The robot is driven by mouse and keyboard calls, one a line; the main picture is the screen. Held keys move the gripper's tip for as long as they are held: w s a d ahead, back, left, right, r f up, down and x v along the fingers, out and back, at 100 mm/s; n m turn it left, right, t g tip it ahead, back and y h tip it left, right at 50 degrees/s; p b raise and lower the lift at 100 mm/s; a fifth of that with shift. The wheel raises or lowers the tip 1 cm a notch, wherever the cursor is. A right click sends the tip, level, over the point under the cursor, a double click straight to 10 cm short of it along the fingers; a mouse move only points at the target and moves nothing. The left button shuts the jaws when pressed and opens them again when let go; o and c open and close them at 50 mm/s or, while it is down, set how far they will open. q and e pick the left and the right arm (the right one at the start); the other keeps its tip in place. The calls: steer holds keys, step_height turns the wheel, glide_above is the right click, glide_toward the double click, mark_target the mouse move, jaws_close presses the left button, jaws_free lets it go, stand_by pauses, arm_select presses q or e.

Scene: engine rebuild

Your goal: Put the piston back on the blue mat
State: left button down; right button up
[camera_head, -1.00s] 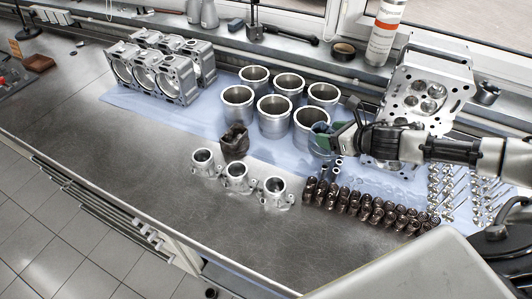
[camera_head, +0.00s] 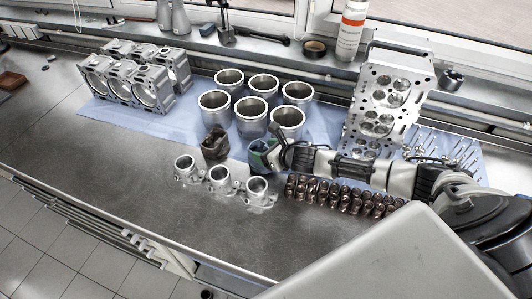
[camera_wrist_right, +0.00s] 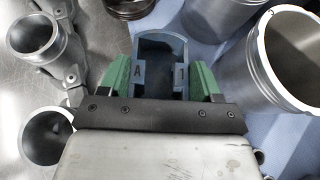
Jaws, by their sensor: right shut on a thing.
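My right gripper (camera_head: 260,156) has green fingers. In the wrist view the gripper (camera_wrist_right: 160,75) is shut on a blue-grey, hollow, round part marked "A" and "1", which I take for the piston (camera_wrist_right: 160,47). The gripper is near the front edge of the blue mat (camera_head: 175,125), between a dark brown part and the front right cylinder liner. I cannot tell whether the piston touches the surface below. My left gripper is not in view.
Several silver liners (camera_head: 251,113) stand on the mat. The dark brown part (camera_head: 215,145) and three small silver housings (camera_head: 222,181) are close by. Dark small parts (camera_head: 340,195) lie in rows at right. An engine block (camera_head: 135,72) and cylinder head (camera_head: 392,90) stand behind. The front-left bench is clear.

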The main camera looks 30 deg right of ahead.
steer(key=shift+w+f, duration=0.1)
steer(key=shift+f, duration=0.75)
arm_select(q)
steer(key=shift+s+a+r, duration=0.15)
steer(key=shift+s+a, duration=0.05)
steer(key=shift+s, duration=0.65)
arm_select(e)
steer(key=shift+f, duration=0.2)
steer(key=o, duration=1.4)
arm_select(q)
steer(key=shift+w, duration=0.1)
